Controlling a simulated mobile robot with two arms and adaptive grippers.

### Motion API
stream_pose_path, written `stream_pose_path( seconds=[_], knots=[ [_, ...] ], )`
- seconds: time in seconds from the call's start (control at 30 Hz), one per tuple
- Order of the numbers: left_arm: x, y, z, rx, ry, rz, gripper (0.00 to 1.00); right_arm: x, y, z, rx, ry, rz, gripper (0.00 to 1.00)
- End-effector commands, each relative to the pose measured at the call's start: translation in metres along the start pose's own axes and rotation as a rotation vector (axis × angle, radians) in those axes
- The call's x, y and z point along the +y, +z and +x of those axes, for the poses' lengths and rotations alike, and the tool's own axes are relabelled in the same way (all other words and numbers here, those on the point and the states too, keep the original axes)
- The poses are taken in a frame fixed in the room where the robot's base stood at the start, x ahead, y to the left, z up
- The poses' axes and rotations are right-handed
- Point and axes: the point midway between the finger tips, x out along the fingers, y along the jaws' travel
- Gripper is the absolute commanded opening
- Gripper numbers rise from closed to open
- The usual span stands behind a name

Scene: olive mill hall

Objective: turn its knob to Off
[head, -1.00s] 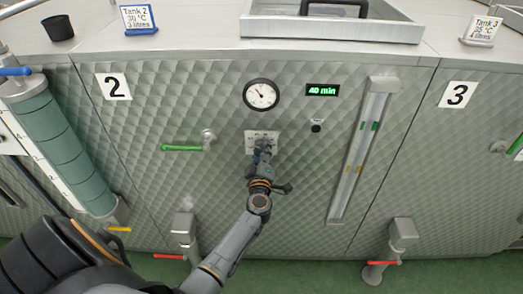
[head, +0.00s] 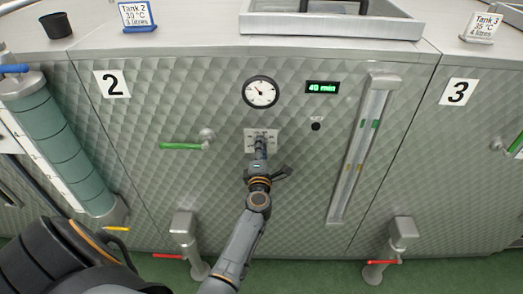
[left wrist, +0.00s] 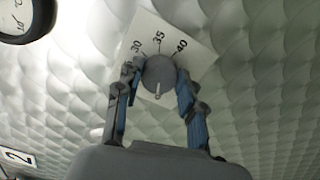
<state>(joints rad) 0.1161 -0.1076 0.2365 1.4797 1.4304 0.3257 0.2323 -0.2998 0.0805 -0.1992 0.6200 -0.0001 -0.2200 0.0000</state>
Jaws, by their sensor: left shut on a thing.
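In the left wrist view a round grey knob (left wrist: 159,73) sits on a white dial plate (left wrist: 188,46) marked 30, 35 and 40. A pale mark on the knob points down, away from those numbers. No Off marking can be read from here. My left gripper (left wrist: 156,76) has its fingers on both sides of the knob, shut on it. In the head view the dial plate (head: 249,134) is on the front of tank 2, below the gauge, and my left gripper (head: 261,151) covers the knob. My right gripper is not in view.
Around the plate are a round gauge (head: 261,92), a green "40 min" display (head: 322,87), a black button (head: 316,126), a green-handled tap (head: 182,147) and a sight glass (head: 361,150). A red-handled outlet (head: 184,224) is lower left. The panel right beside the plate is bare.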

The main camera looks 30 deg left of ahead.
Motion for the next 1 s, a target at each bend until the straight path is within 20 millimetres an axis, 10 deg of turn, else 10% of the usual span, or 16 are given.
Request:
stream_pose_path(
  seconds=[0.8,0.83,1.0],
  knots=[
    [-0.0013,-0.0007,-0.0005,0.002,-0.003,-0.123,0.07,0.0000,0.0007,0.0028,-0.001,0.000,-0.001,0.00],
    [-0.0013,-0.0007,-0.0005,0.002,-0.003,-0.122,0.43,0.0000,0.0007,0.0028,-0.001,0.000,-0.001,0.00],
    [-0.0009,-0.0005,-0.0004,0.001,-0.002,-0.121,0.61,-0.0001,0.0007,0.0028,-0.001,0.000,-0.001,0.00]
  ],
)
